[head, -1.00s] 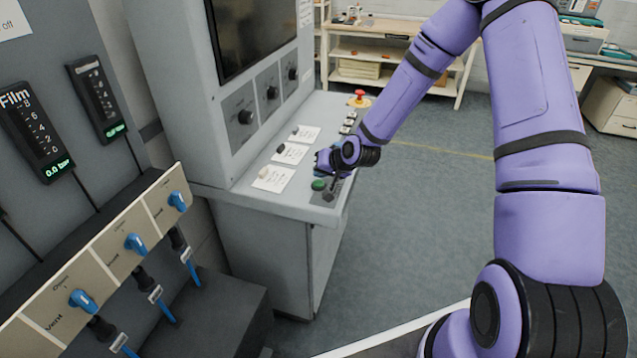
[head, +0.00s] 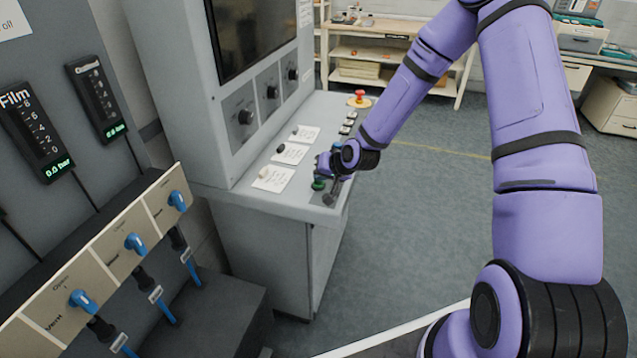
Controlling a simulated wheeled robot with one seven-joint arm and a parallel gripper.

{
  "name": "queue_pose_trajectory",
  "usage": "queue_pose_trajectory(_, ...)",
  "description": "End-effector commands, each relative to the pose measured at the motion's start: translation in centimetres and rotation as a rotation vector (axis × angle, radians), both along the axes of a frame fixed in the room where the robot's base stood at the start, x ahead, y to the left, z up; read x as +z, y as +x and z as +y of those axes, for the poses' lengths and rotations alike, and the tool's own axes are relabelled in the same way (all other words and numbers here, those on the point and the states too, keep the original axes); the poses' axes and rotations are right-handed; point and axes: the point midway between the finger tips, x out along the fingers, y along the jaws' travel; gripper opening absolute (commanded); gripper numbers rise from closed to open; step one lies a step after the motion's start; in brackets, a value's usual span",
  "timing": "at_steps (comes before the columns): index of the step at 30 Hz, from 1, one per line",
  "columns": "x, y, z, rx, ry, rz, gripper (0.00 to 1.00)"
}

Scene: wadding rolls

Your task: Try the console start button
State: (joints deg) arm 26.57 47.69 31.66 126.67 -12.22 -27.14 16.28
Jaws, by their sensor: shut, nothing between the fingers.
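The grey console (head: 262,215) stands left of centre, with a screen above a sloping panel. A green button (head: 318,185) sits near the panel's front edge. My gripper (head: 328,183) is at the end of my purple arm, low over the panel at the green button. It is shut and empty. The fingertips are small and dark here, and I cannot tell whether they touch the button. A dark round control (head: 329,198) lies just in front of it.
A red emergency knob (head: 359,97) stands at the panel's far end. White label cards (head: 272,178) and small knobs lie left of my gripper. A valve panel with blue handles (head: 135,243) is at the lower left. The floor right of the console is clear.

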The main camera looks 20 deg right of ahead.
Motion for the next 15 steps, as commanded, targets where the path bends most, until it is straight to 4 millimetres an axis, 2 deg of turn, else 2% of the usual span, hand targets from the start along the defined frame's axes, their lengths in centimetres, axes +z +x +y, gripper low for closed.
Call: queue_pose_trajectory(15,-0.55,-0.02,0.01,0.001,0.000,0.001,0.00)
